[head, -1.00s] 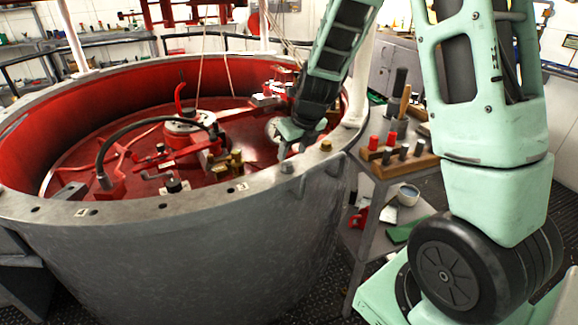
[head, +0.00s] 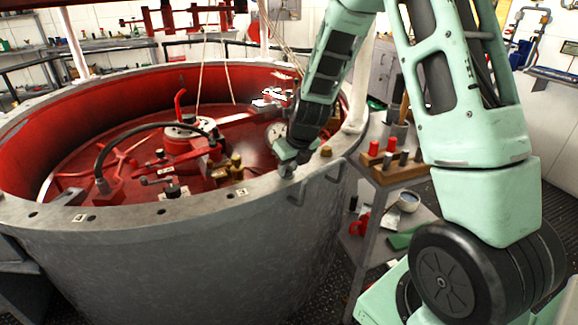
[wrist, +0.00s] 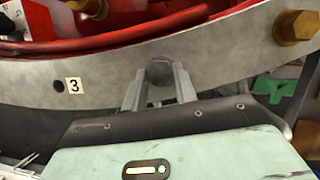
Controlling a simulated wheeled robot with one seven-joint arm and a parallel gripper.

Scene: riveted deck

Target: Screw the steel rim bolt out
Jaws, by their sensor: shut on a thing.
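The steel rim bolt (wrist: 159,72) shows as a dark grey head on the pale rim of the big round tub, between the fingers of my gripper (wrist: 158,84) in the wrist view. The fingers are shut on it from both sides. In the head view my gripper (head: 287,170) is at the near right part of the rim (head: 205,205), and it mostly hides the bolt. How far the bolt stands out of its hole I cannot tell.
A brass bolt (head: 326,151) sits on the rim to the right, also in the wrist view (wrist: 296,27). An empty hole beside a "3" label (wrist: 73,86) is to the left.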

